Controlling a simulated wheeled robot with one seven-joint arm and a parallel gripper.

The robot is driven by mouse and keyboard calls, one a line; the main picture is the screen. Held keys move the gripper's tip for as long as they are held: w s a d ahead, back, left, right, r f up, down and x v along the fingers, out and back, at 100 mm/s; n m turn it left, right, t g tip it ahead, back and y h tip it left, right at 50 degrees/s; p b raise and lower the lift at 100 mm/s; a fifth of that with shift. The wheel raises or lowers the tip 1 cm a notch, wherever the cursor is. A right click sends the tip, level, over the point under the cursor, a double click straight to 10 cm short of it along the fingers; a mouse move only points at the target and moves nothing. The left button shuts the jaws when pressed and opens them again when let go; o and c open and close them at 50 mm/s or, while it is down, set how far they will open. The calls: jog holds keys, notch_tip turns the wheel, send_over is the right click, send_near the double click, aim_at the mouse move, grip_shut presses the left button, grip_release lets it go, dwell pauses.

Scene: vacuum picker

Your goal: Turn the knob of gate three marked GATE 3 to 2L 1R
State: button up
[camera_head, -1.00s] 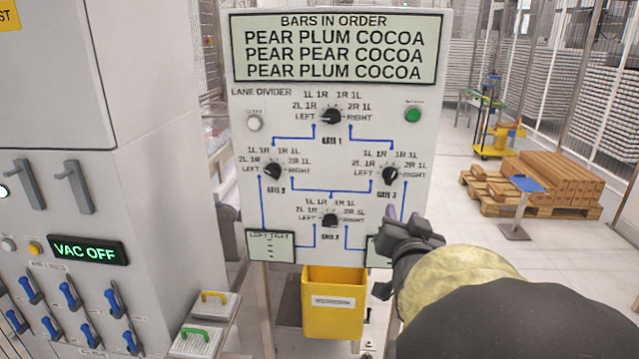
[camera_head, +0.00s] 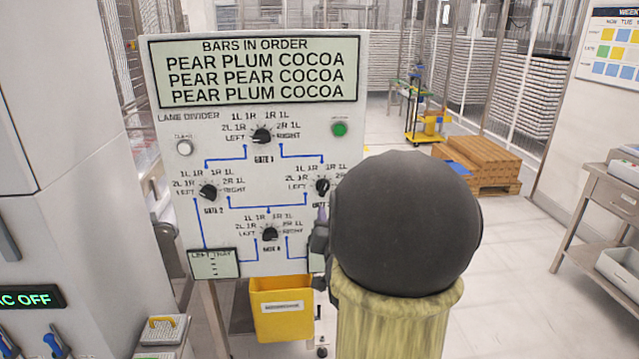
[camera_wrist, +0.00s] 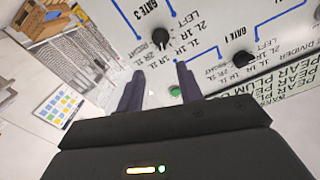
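The gate three knob (camera_head: 323,187) is a small black dial on the right of the white lane divider panel (camera_head: 170,235). Its settings read LEFT, 2L 1R, 1L 1R and so on, partly hidden by my arm in the head view. I cannot tell its exact setting. In the wrist view, the knob (camera_wrist: 160,38) stands beyond the fingertips, roughly in line with the gap, beside the GATE 3 label. My gripper (camera_wrist: 160,70) is open and empty, apart from the knob. In the head view, my gripper (camera_head: 321,228) shows just below the knob, largely covered by my arm.
Other black knobs are gate 1 (camera_head: 262,136), gate 2 (camera_head: 208,192) and a bottom one (camera_head: 270,231). A green button (camera_head: 340,129) is at upper right. A yellow bin (camera_head: 282,310) hangs below.

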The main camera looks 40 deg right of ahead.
aim_at(325, 189)
jog(key=p+x, duration=0.3)
jog(key=x, duration=0.9)
jog(key=shift+w, duration=0.25)
jog(key=shift+a, duration=0.1)
grip_shut()
